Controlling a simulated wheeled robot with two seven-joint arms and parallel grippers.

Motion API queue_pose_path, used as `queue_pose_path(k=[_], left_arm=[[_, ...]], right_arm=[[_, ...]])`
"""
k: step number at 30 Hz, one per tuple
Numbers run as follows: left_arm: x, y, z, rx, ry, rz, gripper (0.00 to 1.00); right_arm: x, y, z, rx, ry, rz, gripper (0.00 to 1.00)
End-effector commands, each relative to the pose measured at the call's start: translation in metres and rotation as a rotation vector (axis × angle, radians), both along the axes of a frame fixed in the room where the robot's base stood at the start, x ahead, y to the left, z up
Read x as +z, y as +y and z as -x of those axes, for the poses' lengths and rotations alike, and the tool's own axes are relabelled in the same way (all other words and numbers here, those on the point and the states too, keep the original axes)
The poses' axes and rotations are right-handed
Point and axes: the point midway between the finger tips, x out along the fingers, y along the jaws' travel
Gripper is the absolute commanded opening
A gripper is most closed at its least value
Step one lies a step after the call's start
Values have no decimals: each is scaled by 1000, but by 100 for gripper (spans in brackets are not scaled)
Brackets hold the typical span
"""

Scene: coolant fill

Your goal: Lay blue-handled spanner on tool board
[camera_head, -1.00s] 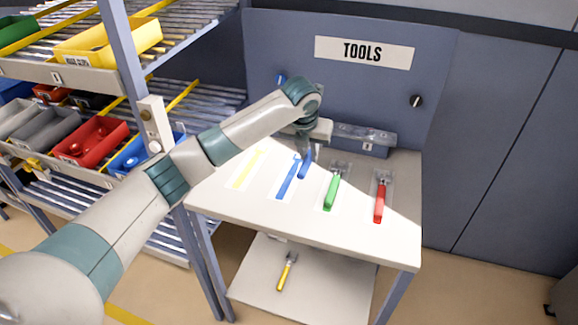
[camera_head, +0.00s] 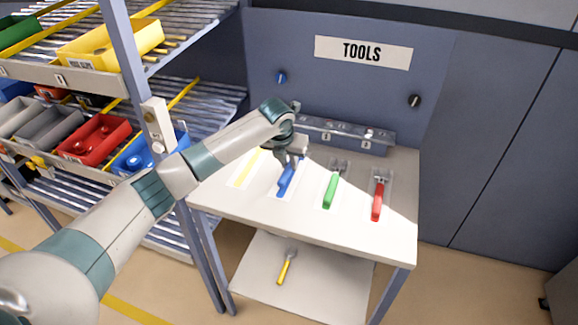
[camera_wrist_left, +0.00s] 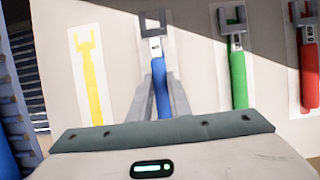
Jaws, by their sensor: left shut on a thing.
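The blue-handled spanner (camera_head: 286,183) is over the blue marked place on the pale tool board (camera_head: 240,205), between the yellow outline and the green spanner. My left gripper (camera_head: 291,157) is shut on it from above. In the left wrist view, the fingers (camera_wrist_left: 159,78) close around the upper part of the blue handle (camera_wrist_left: 161,92), and the grey open jaw points away. The spanner lies roughly parallel to its neighbours and covers most of its outline. I cannot tell whether it touches the board. My right gripper is not in view.
A green spanner (camera_head: 331,190) and a red spanner (camera_head: 377,200) lie to the right. The yellow outline (camera_head: 246,168) to the left is bare. A yellow spanner (camera_head: 287,267) lies on the lower shelf. A grey rail (camera_head: 345,136) runs behind; a bin rack stands left.

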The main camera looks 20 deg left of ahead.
Motion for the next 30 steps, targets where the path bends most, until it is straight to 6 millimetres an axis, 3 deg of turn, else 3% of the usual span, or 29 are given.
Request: queue_pose_path(k=[6,18,19,21,30], left_arm=[[-19,0,0,1,1,0,0],[-24,0,0,0,0,0,0],[-23,0,0,0,0,0,24],[-23,0,0,0,0,-1,36],[-23,0,0,0,0,-1,36]], right_arm=[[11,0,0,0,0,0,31],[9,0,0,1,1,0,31],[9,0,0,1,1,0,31],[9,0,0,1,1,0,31],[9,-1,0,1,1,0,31]])
